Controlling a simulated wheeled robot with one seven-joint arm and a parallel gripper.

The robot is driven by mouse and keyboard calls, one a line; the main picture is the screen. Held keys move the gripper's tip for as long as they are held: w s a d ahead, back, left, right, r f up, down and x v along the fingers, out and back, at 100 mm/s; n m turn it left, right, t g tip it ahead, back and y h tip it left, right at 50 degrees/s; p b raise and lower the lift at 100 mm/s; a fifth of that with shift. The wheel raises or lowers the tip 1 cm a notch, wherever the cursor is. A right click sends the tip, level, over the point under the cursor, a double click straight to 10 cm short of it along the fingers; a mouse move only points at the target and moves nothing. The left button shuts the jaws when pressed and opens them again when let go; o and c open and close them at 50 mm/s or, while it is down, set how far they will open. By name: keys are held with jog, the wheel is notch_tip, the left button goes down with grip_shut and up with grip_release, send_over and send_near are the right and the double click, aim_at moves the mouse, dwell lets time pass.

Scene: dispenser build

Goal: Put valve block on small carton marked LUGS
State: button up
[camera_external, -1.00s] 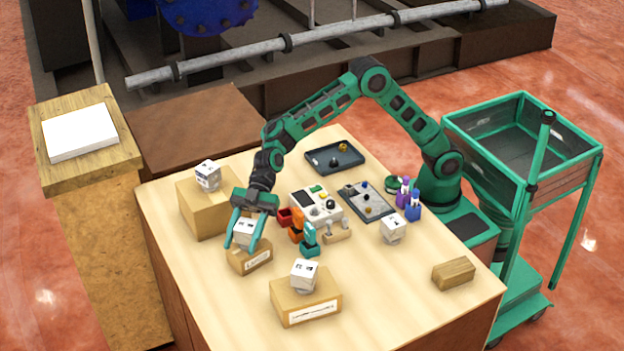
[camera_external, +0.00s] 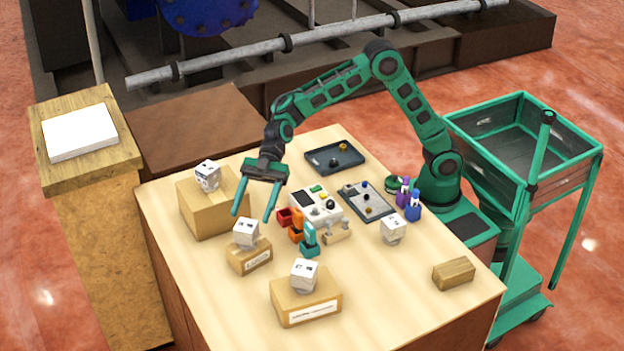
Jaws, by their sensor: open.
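A small carton (camera_external: 249,261) with a white label stands at the left front of the table. Its lettering is too small to read. A white block with dark marks (camera_external: 246,232) rests on top of this carton, apparently a valve block. My gripper (camera_external: 252,215) is open and empty, pointing down above and slightly behind that block, its fingers clear of it. Similar white blocks sit on the large carton (camera_external: 212,217), on the front carton (camera_external: 307,301) and on the bare table; these blocks are at the left (camera_external: 208,176), front (camera_external: 304,274) and right (camera_external: 393,229).
A white device (camera_external: 318,207) with orange, red and teal parts stands mid-table. Two dark trays (camera_external: 334,158) (camera_external: 366,201) and purple and blue bottles (camera_external: 408,200) lie behind and right. A wooden block (camera_external: 454,273) lies at the right front.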

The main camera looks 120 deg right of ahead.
aim_at(242, 238)
jog(key=shift+v, duration=1.2)
jog(key=shift+a, duration=0.1)
jog(key=x, duration=1.2)
jog(key=shift+w, duration=0.1)
notch_tip(242, 238, up, 3)
jog(key=shift+f, duration=0.2)
jog(key=shift+r, duration=0.2)
jog(key=shift+f, duration=0.1)
